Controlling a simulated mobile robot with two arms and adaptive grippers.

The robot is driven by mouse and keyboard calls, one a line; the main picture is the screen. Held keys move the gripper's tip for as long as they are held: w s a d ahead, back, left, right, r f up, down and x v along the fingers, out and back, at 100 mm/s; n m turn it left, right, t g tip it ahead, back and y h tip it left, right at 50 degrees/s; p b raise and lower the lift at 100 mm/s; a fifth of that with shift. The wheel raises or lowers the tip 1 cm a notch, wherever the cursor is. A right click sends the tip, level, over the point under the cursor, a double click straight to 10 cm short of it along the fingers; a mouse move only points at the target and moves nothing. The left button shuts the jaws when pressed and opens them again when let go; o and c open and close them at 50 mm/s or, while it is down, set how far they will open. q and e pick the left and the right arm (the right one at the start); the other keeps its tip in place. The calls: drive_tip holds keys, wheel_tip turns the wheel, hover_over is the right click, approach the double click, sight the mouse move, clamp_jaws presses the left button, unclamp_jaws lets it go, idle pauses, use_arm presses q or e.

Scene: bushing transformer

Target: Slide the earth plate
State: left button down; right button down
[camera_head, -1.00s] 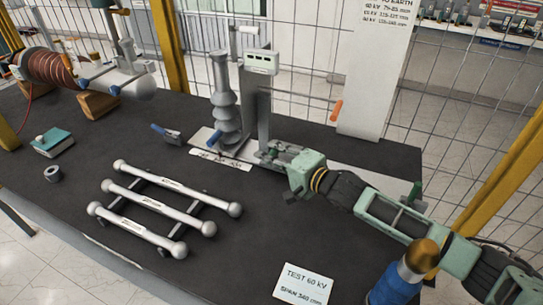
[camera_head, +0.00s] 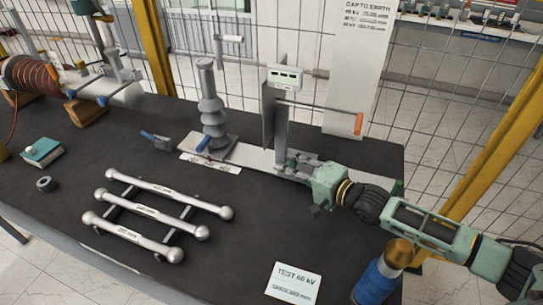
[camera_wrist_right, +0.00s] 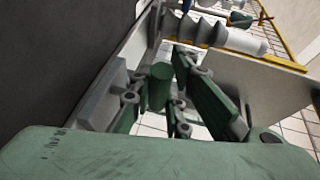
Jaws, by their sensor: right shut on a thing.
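The earth plate (camera_head: 268,116) is an upright grey plate on a carriage, right of the grey ribbed bushing (camera_head: 211,108) with a clear gap between them. It also shows in the wrist view (camera_wrist_right: 240,80). A small display box (camera_head: 285,77) sits above it. My right gripper (camera_head: 298,166) is low beside the plate's post. In the wrist view its fingers (camera_wrist_right: 160,92) are shut around a green upright handle (camera_wrist_right: 160,86). The finger contact is partly hidden in the head view. My left gripper is not in view.
A pale base rail (camera_head: 255,158) runs under the bushing and plate. An orange-tipped rod (camera_head: 358,123) sticks out rightward. Three silver bars (camera_head: 150,212) lie front left. A test card (camera_head: 293,284) lies in front. A mesh fence stands behind.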

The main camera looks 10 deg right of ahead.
drive_tip(key=shift+s+d+f, duration=0.1)
drive_tip(key=shift+s+d, duration=0.1)
drive_tip(key=shift+d, duration=0.05)
drive_tip(key=shift+w+f, duration=0.1)
drive_tip(key=c, duration=2.1)
unclamp_jaws()
drive_tip(key=o, duration=0.4)
drive_tip(key=shift+s+d, duration=0.2)
drive_tip(key=shift+o, duration=0.2)
drive_tip(key=shift+w+a, duration=0.1)
